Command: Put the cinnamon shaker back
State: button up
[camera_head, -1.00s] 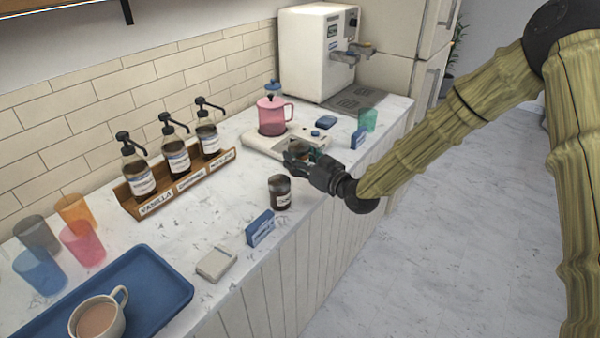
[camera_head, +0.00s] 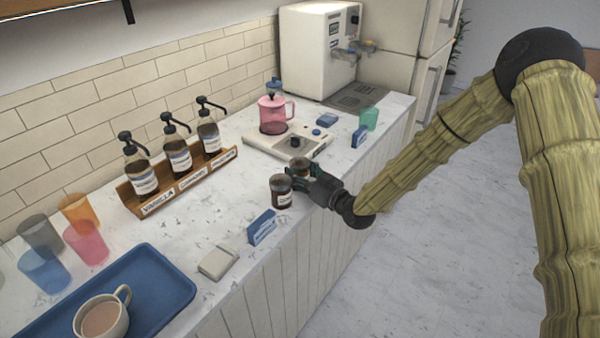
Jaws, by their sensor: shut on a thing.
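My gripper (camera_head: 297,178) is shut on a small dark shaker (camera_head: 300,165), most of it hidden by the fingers. I take this to be the cinnamon shaker, but its label cannot be read. It is at the counter's front edge; whether its base touches the counter cannot be told. A second dark jar with a pale label (camera_head: 281,191) stands upright just left of my gripper, very close to it. A blue sign (camera_head: 262,227) stands on the counter in front of that jar, its lettering too small to read.
A wooden rack (camera_head: 178,191) holds syrup pump bottles behind. A white scale (camera_head: 285,140) and pink pot (camera_head: 273,115) stand farther back. A second blue sign (camera_head: 359,136) and a green cup (camera_head: 369,118) are beyond. A pale square pad (camera_head: 217,262) and a blue tray (camera_head: 160,285) lie nearer.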

jog(key=shift+f, duration=0.1)
jog(key=o, duration=0.8)
jog(key=b+v, duration=0.2)
jog(key=v, duration=1)
jog(key=shift+b, duration=0.35)
jog(key=s+d+f+m+g+h, duration=0.2)
jog(key=s+f+m+g+h, duration=0.1)
jog(key=s+f, duration=0.8)
jog(key=s+d+f+m+g+h, duration=0.3)
jog(key=s+f, duration=0.4)
jog(key=f, duration=0.7)
jog(key=s+d+f+m+g+h, duration=0.1)
jog(key=s+d+f+g+h, duration=0.1)
jog(key=s, duration=0.6)
jog(key=s+d+f+m+g+h, duration=0.1)
jog(key=s+d+f+g+h, duration=0.1)
jog(key=s, duration=0.6)
jog(key=s+d+f+g+h, duration=0.2)
jog(key=s+d+f, duration=0.3)
jog(key=s, duration=0.3)
jog(key=shift+s+d+f+m+g, duration=0.3)
jog(key=shift+s+m+g, duration=0.1)
jog(key=shift+g, duration=0.3)
